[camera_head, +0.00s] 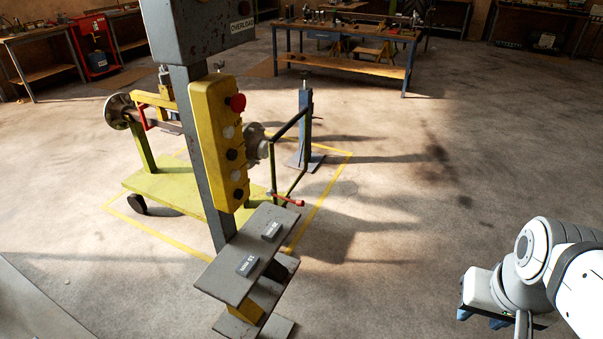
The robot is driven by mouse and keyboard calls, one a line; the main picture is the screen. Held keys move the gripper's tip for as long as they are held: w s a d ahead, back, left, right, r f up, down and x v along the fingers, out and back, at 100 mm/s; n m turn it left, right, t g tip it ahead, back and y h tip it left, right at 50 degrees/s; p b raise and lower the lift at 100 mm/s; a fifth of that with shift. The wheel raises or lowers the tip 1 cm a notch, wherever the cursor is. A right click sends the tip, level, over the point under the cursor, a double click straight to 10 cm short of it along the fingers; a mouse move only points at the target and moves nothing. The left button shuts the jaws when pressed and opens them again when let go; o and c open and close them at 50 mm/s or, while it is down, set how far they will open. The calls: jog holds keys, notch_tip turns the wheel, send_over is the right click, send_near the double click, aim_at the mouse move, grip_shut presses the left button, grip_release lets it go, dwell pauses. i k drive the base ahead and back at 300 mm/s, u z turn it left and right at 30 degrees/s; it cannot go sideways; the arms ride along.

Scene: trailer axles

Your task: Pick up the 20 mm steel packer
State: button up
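Two small dark grey blocks with white markings lie on a grey shelf plate (222,276) in the lower middle of the head view. The nearer block (247,265) lies towards the plate's front, and the farther block (271,231) lies towards its back right. The markings are too small to tell surely which one is the 20 mm packer. My gripper (485,319) shows partly at the lower right, under my white and grey arm, with blue finger parts. It is well to the right of the shelf, apart from both blocks. Its opening is hidden.
A grey post with a yellow button box (219,145) stands behind the shelf. A yellow-green trolley (168,190) bears an axle, and a blue stand (305,130) is beside it. A workbench (345,35) is at the back. The floor between shelf and arm is clear.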

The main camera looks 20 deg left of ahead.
aim_at(269, 234)
jog(key=u, duration=0.55)
jog(key=i, duration=0.9)
jog(key=u, duration=0.45)
jog(key=k, duration=0.85)
jog(key=u, duration=0.2)
jog(key=i, duration=0.85)
jog(key=z, duration=0.05)
